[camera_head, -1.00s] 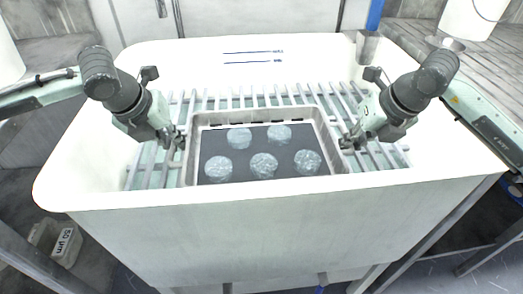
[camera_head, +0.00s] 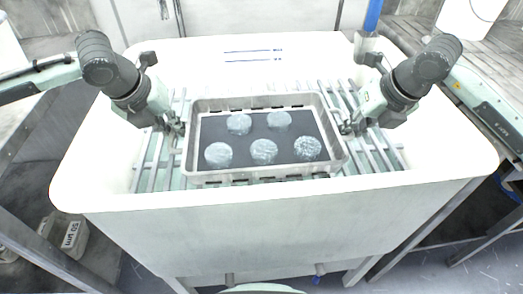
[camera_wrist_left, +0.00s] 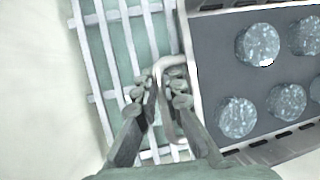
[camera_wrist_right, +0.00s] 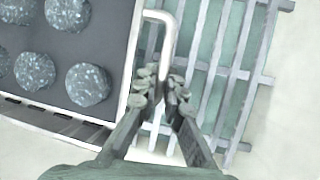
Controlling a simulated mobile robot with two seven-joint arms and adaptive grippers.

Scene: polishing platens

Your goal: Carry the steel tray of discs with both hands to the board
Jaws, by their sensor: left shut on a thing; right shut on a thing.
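The steel tray (camera_head: 230,178) has a dark floor and holds several pale, speckled discs (camera_head: 264,151), two behind and three in front. It appears level, above the slatted rack in the white basin. My left gripper (camera_head: 178,128) is shut on the tray's left handle; the left wrist view shows this bent handle (camera_wrist_left: 172,61) between the fingers. My right gripper (camera_head: 346,127) is shut on the right handle (camera_wrist_right: 166,16), seen in the right wrist view. I cannot clearly pick out the board.
The slatted rack (camera_head: 366,150) shows on both sides of the tray. The white basin's front wall (camera_head: 280,225) stands before me. Two thin blue-marked lines (camera_head: 253,60) lie toward its back. A labelled container (camera_head: 75,237) sits low at left.

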